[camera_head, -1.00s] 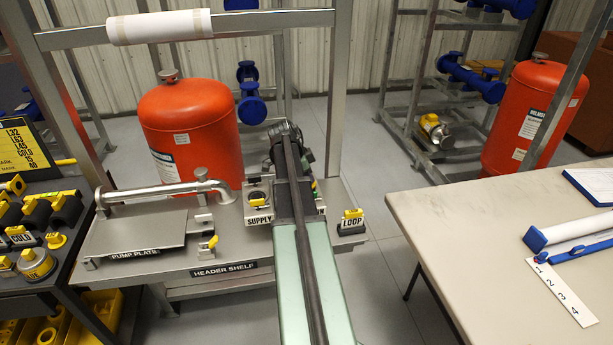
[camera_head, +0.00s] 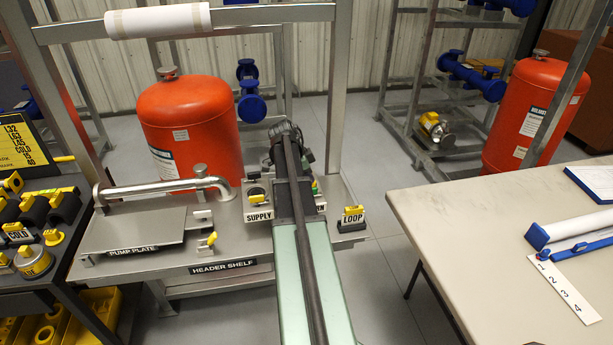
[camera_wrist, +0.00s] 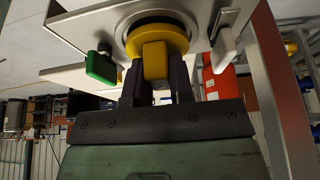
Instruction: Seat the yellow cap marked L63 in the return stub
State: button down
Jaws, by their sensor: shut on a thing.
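My gripper (camera_wrist: 155,88) is shut on a yellow round cap (camera_wrist: 155,40) in the wrist view. The cap's block-shaped grip sits between the two dark fingers. Its disc overlaps a round grey ring (camera_wrist: 121,28) in a pale plate, which looks like a stub opening. I cannot tell whether the cap is inside it or just in front. No L63 marking is readable on the cap. In the head view my arm hides the gripper, the cap and most of the return stub's place. Only the end of a label (camera_head: 319,206) shows beside the arm.
A green tab (camera_wrist: 101,66) and a pale lever (camera_wrist: 224,45) flank the ring. The header shelf (camera_head: 185,262) also bears the supply stub (camera_head: 256,192) and a yellow-capped loop block (camera_head: 352,219). A grey upright (camera_head: 341,90) and an orange tank (camera_head: 190,125) stand close behind.

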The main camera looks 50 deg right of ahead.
dwell(0.3)
jog(key=shift+f+b, duration=0.3)
jog(key=c, duration=0.9)
grip_release()
jog(key=shift+c, duration=0.9)
jog(key=shift+r, duration=0.1)
